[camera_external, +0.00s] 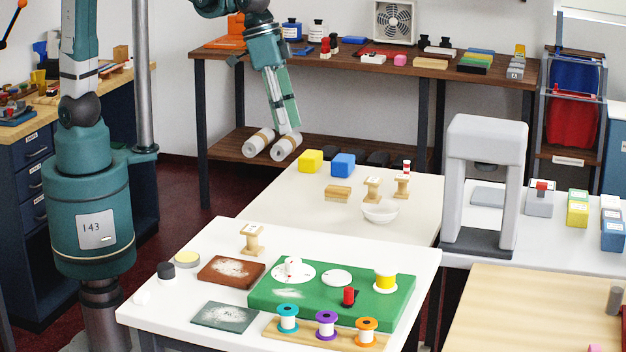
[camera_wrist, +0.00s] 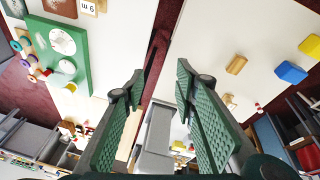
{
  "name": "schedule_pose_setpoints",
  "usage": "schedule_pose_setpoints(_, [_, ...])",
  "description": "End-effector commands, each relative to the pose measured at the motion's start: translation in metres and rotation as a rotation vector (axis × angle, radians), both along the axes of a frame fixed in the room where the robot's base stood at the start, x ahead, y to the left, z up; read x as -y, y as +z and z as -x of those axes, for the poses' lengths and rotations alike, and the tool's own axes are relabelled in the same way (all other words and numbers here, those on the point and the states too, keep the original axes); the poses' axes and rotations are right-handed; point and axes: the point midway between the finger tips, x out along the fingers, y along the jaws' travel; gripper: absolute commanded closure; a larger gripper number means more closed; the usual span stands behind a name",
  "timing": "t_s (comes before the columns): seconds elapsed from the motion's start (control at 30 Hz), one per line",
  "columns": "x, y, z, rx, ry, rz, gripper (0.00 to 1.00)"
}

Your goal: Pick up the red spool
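A small red cylindrical piece (camera_external: 349,296), dark at its base, stands on the green board (camera_external: 270,301) on the near white table. It is the only solid red spool-like thing I make out on that table. My gripper (camera_external: 282,118) hangs high, beyond the near table and well apart from the red piece. In the wrist view my gripper (camera_wrist: 160,84) has its fingers wide apart with nothing between them. The green board (camera_wrist: 47,30) shows at the upper left there; the red piece is too small to tell for sure.
Teal (camera_external: 288,318), purple (camera_external: 326,324) and orange (camera_external: 366,331) spools stand on a wooden strip in front of the board. A grey press frame (camera_external: 462,190) rises at right. The far white table has bare areas.

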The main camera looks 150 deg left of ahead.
Motion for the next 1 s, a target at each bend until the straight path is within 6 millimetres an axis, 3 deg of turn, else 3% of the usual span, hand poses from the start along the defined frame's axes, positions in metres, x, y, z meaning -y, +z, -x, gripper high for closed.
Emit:
schedule_pose_setpoints(0.03, [-0.016,0.000,-0.001,-0.005,0.027,0.007,0.71])
schedule_pose_setpoints(0.47, [-0.141,-0.025,0.010,-0.046,0.256,0.072,0.71])
schedule_pose_setpoints(0.77, [-0.228,-0.051,0.034,-0.071,0.418,0.117,0.71])
schedule_pose_setpoints(1.0, [-0.295,-0.077,0.063,-0.091,0.548,0.155,0.71])
